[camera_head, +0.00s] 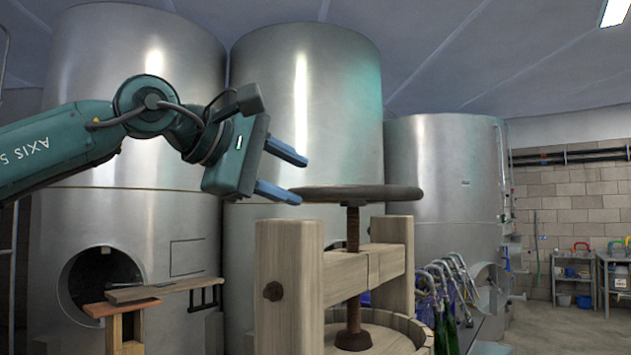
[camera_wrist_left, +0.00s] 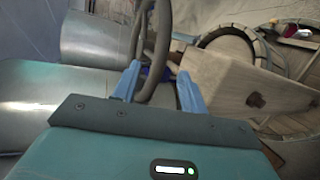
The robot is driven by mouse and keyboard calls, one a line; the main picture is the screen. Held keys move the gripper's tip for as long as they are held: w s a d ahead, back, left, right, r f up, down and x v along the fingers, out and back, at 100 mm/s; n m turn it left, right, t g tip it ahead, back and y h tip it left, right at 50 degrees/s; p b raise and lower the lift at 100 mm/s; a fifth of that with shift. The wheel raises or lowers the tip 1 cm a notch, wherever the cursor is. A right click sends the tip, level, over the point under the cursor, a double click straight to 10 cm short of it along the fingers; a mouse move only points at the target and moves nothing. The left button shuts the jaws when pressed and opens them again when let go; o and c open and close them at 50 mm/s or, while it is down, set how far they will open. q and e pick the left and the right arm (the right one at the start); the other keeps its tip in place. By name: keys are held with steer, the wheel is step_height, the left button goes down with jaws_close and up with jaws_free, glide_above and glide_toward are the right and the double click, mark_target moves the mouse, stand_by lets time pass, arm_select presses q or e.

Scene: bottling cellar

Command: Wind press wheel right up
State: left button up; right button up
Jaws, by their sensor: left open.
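The press wheel (camera_head: 375,192) is a dark, flat round wheel on top of a rusty upright screw (camera_head: 353,230). The screw runs down through a pale wooden press frame (camera_head: 288,290) to a round foot in the basket. My left gripper (camera_head: 302,179) is open at the wheel's left edge, one finger above rim height and the other near it. In the left wrist view the wheel's rim (camera_wrist_left: 164,45) crosses between the open fingers (camera_wrist_left: 159,70). I cannot tell whether they touch it. My right gripper is not in view.
Large steel tanks (camera_head: 305,95) stand close behind the press. A wooden board (camera_head: 165,289) sits at the lower left. Bottles and metal spouts (camera_head: 445,285) stand right of the press. Open floor (camera_head: 570,330) and a shelf with tools (camera_head: 575,270) lie at the far right.

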mark_target(316, 190)
arm_select(q)
steer(key=p+x, duration=0.1)
steer(key=x, duration=0.4)
steer(key=shift+w+d, duration=0.1)
steer(key=shift+w, duration=0.1)
steer(key=shift+c, duration=0.5)
jaws_close()
